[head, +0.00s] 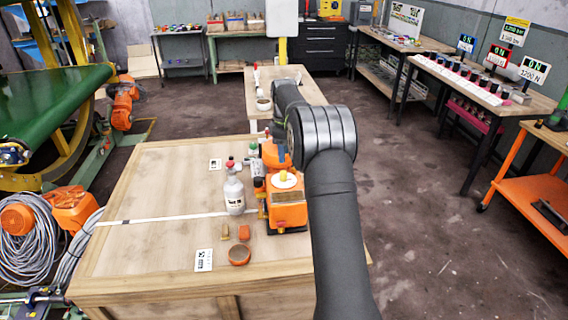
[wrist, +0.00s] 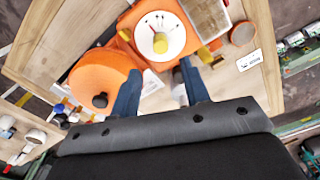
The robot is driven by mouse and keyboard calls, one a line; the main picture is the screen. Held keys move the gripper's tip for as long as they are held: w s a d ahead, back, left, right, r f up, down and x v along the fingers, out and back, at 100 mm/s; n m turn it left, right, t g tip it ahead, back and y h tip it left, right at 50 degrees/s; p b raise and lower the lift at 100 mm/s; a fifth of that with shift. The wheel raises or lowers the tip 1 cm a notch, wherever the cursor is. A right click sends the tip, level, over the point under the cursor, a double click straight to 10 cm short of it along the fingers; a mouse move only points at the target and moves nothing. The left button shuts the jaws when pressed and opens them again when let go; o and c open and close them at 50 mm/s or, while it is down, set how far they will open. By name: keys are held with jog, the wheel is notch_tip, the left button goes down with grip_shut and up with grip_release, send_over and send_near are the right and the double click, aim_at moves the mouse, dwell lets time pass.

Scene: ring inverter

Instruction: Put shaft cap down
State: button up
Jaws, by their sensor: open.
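An orange device (head: 287,212) with a white dial face stands on the wooden workbench (head: 150,185). In the wrist view its white dial (wrist: 150,30) carries a yellow knob (wrist: 160,43). A large orange round part with a dark knob (wrist: 99,100) is beside it. I cannot tell for sure which part is the shaft cap. My gripper (wrist: 160,72) is open, its two blue fingers apart near the device's edge, with nothing visible held between them. In the head view my arm hides most of the gripper.
A grey-white bottle (head: 234,195) with a red top stands left of the device. An orange ring-shaped piece (head: 239,255), a small orange block (head: 244,232) and a tan block (head: 222,245) lie in front. A printed card (head: 203,260) lies near the front edge. The bench's left side is clear.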

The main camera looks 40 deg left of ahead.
notch_tip(320, 180, up, 6)
send_over(284, 172)
jog(key=shift+r, duration=0.2)
jog(key=shift+f, duration=0.15)
notch_tip(284, 172, down, 12)
jog(key=shift+f, duration=0.2)
dwell(0.6)
